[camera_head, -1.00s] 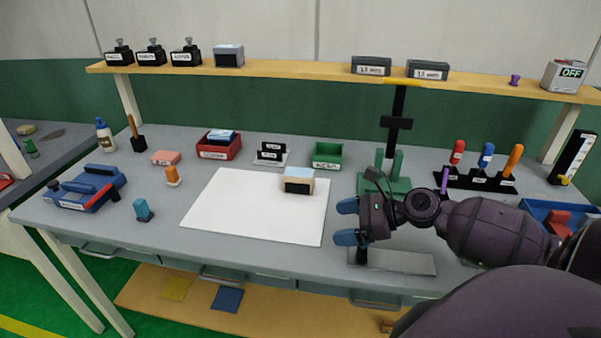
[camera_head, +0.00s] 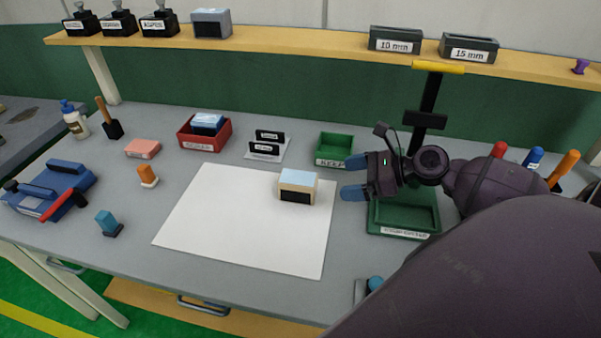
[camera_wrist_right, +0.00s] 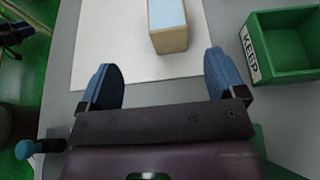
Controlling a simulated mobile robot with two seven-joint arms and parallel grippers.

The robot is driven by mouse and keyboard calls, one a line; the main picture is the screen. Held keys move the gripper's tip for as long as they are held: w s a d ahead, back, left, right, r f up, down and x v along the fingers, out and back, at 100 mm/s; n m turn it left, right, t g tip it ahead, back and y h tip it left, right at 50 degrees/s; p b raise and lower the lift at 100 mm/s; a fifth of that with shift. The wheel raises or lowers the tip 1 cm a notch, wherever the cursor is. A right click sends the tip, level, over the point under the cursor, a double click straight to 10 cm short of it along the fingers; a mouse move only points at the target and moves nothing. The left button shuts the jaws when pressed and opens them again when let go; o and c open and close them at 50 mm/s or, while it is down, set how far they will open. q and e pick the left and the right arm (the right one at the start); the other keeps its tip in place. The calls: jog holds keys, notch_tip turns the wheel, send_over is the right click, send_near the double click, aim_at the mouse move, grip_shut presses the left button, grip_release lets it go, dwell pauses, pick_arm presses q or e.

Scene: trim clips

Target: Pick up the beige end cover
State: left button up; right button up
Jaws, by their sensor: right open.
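The beige end cover (camera_head: 298,186) is a small beige block with a light blue top and a dark front face. It rests on the white sheet (camera_head: 238,220), near its right edge. In the right wrist view the beige end cover (camera_wrist_right: 169,26) lies beyond the fingertips, slightly right of the middle. My right gripper (camera_head: 354,177) is open and empty, to the right of the cover and apart from it. Its blue fingers point toward the cover, and both show in the wrist view (camera_wrist_right: 162,78). My left gripper is not in view.
A green bin (camera_head: 334,148) labelled KEEP stands behind the right gripper, and a larger green tray (camera_head: 404,232) lies beneath its arm. A red bin (camera_head: 203,135) and black clips (camera_head: 267,146) stand behind the sheet. The sheet is clear left of the cover.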

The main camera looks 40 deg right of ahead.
aim_at(313, 179)
jog(key=shift+w+f, duration=0.15)
jog(key=shift+w, duration=0.45)
jog(key=shift+b+x, duration=0.35)
jog(key=shift+x, duration=4.65)
jog(key=shift+d+f, duration=0.1)
jog(key=c, duration=1.1)
jog(key=shift+o, duration=0.2)
